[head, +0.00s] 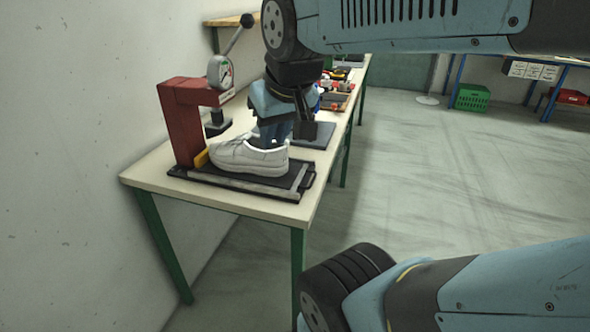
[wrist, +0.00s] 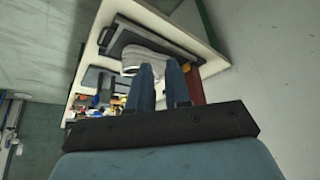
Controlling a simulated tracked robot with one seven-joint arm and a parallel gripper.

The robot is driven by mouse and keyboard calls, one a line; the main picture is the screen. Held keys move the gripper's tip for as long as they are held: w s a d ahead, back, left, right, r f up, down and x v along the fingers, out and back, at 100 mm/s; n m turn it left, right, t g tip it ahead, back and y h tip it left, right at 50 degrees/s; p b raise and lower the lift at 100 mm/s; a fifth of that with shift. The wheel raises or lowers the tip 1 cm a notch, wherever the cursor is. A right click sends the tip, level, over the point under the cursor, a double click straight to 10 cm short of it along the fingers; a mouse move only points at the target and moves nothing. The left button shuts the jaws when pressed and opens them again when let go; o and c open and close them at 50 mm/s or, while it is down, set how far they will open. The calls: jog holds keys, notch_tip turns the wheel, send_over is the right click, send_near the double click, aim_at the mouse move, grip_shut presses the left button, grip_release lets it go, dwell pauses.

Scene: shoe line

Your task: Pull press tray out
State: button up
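The red press (head: 185,125) stands at the near left end of the table, with its red part also showing in the wrist view (wrist: 195,88). The black press tray (head: 240,184) lies flat on the table, reaching right from the press, with a small handle (head: 308,181) at its right end. A white shoe (head: 245,157) rests on the tray, its left end by a yellow part of the press. My gripper (head: 272,132) points down just behind the shoe, which hides its tips. In the wrist view the two blue fingers (wrist: 159,75) stand apart with a gap between them.
A dark plate (head: 315,136) and several small coloured parts (head: 338,88) lie farther along the table (head: 150,172). The floor right of the table is clear. A green crate (head: 472,97) sits far back.

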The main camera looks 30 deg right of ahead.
jog(key=o, duration=0.3)
jog(key=w+d+f+m+g, duration=0.1)
jog(key=w+d+m, duration=0.1)
jog(key=w+d, duration=0.2)
jog(key=shift+w+f+m+h, duration=0.3)
jog(key=shift+w+m+h, duration=0.1)
jog(key=shift+w, duration=0.65)
jog(key=m+g+y, duration=0.2)
jog(key=m+g, duration=0.1)
jog(key=m, duration=0.4)
send_over(314, 177)
jog(key=s+d, duration=0.2)
notch_tip(314, 177, down, 12)
jog(key=f, duration=0.4)
jog(key=w+a+f, duration=0.1)
jog(key=f, duration=0.8)
jog(key=shift+w+a, duration=0.25)
jog(key=shift+w, duration=0.15)
jog(key=shift+c, duration=0.4)
grip_shut()
